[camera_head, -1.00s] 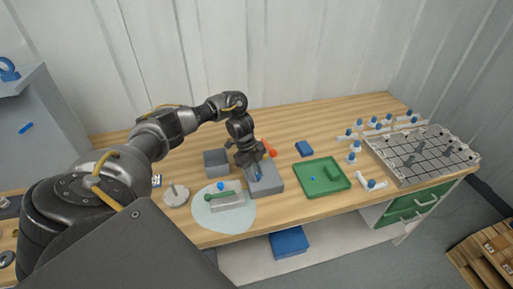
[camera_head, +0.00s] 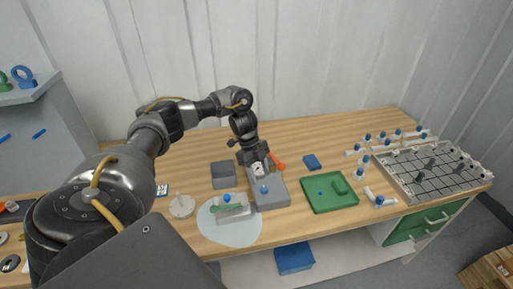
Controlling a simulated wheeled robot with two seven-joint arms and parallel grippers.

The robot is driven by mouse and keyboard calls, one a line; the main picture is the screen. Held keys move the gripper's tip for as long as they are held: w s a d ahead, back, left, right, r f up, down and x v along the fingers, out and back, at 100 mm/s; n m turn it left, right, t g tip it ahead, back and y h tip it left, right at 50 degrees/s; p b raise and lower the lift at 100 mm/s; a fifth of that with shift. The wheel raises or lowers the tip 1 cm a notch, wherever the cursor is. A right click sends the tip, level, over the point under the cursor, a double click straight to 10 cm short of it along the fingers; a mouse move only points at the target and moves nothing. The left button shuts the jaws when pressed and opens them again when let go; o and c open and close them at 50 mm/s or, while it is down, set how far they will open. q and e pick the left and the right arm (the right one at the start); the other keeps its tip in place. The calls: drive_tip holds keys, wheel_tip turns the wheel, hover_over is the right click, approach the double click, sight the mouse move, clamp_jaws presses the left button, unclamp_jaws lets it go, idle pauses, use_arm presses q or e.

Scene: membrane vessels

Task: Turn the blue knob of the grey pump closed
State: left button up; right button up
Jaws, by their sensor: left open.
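The grey pump (camera_head: 283,199) is a grey box near the front middle of the table. Its blue knob (camera_head: 264,189) shows on top, clear of the fingers. My left gripper (camera_head: 257,171) is open and empty, pointing down at the back part of the pump, just behind the knob. A pale round part shows between or beside its fingers; I cannot tell whether they touch the pump. My right gripper is not in view.
Left of the pump, a pale mat (camera_head: 233,238) bears a small device with a blue knob (camera_head: 227,198). A grey open box (camera_head: 224,175) stands behind it. An orange-red object (camera_head: 278,161) lies close behind the pump. A green tray (camera_head: 329,207) is at right.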

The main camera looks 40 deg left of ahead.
use_arm(q)
drive_tip(key=shift+v, duration=2.55)
drive_tip(key=shift+d, duration=0.15)
